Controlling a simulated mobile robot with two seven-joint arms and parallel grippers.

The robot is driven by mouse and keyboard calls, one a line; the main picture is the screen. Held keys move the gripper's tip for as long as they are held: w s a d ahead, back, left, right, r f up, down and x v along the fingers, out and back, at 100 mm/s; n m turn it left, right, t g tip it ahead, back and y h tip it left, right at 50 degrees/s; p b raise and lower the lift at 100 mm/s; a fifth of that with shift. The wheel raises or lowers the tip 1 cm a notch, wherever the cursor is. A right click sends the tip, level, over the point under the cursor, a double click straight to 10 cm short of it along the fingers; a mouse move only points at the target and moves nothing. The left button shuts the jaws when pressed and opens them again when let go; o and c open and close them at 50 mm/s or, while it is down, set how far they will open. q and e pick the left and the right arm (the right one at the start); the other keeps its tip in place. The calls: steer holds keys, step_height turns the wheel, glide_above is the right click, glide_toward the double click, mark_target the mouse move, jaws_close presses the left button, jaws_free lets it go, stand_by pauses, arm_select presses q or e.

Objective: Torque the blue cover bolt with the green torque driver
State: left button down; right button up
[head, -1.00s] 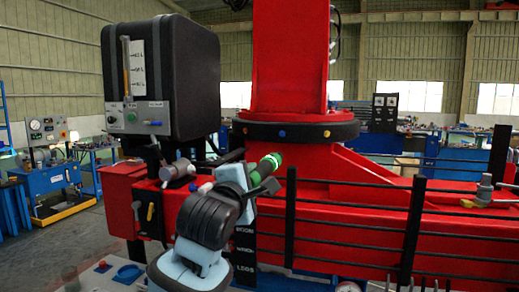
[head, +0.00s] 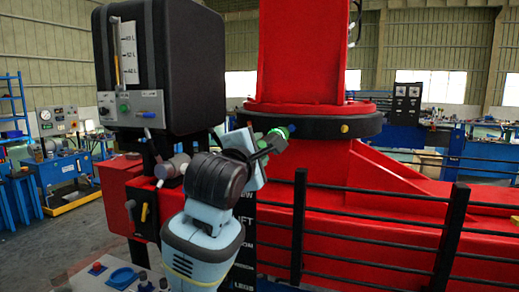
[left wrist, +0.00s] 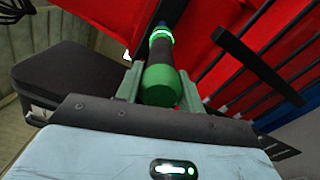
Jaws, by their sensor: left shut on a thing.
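My left gripper (head: 262,148) is shut on the green torque driver (head: 278,133), in front of the black ring (head: 365,126) at the foot of the red column. In the left wrist view the driver (left wrist: 160,88) has a green end cap, a dark grip and a glowing green band, and points away from the gripper between its fingers (left wrist: 160,85). The blue cover bolt (head: 292,128) shows only as a small spot at the driver's far end; I cannot tell whether they touch. A yellow bolt (head: 345,128) sits farther right on the ring. My right gripper is not in view.
A black tank (head: 180,65) with a level gauge and control panel stands left of the column. Black railings (head: 370,235) run along the red beam at the right. A blue tray-like part (head: 122,278) lies at the lower left.

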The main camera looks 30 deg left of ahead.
arm_select(q)
steer(key=shift+r, duration=0.2)
steer(key=shift+x, duration=3.95)
stand_by(3.8)
